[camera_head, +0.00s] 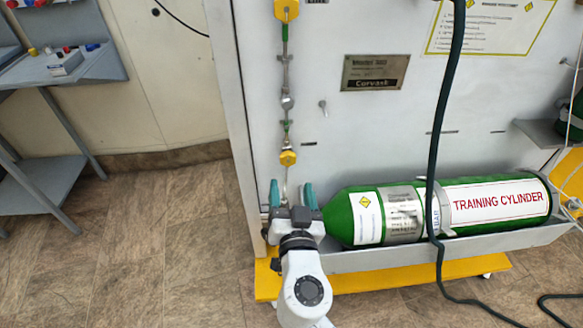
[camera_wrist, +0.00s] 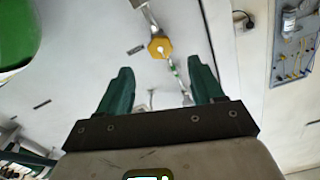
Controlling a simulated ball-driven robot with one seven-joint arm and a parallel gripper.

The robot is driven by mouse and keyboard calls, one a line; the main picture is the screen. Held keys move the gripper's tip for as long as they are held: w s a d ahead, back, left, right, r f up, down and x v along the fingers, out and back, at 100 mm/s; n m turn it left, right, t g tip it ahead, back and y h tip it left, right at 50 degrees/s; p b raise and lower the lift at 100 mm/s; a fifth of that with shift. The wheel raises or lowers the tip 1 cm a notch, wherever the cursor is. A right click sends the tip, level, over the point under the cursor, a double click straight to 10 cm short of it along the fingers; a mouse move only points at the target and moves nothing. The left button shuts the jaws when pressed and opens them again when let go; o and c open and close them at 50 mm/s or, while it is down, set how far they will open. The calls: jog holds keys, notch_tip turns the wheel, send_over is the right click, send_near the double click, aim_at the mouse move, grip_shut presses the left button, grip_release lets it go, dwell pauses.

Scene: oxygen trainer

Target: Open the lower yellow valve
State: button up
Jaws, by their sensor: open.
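The lower yellow valve (camera_head: 288,158) sits on a thin vertical pipe on the grey panel, just below a green pipe section. My gripper (camera_head: 292,190) is below it in the head view, its two teal fingers open and apart with nothing between them. In the wrist view the yellow valve (camera_wrist: 160,47) shows beyond the gap between the open fingers (camera_wrist: 161,76), apart from them. The upper yellow valve (camera_head: 286,10) is at the top edge of the head view, on the same pipe line.
A green training cylinder (camera_head: 345,217) lies in a tray just right of my gripper. A dark hose (camera_head: 440,120) hangs in front of the panel and cylinder. A yellow base edge (camera_head: 400,278) runs below. A grey bench (camera_head: 60,68) stands at left; floor between is clear.

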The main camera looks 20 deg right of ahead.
aim_at(288, 162)
jog(key=x, duration=0.7)
jog(key=shift+w+d, duration=0.1)
jog(key=shift+w, duration=0.2)
jog(key=shift+f, duration=0.1)
jog(key=c, duration=1.1)
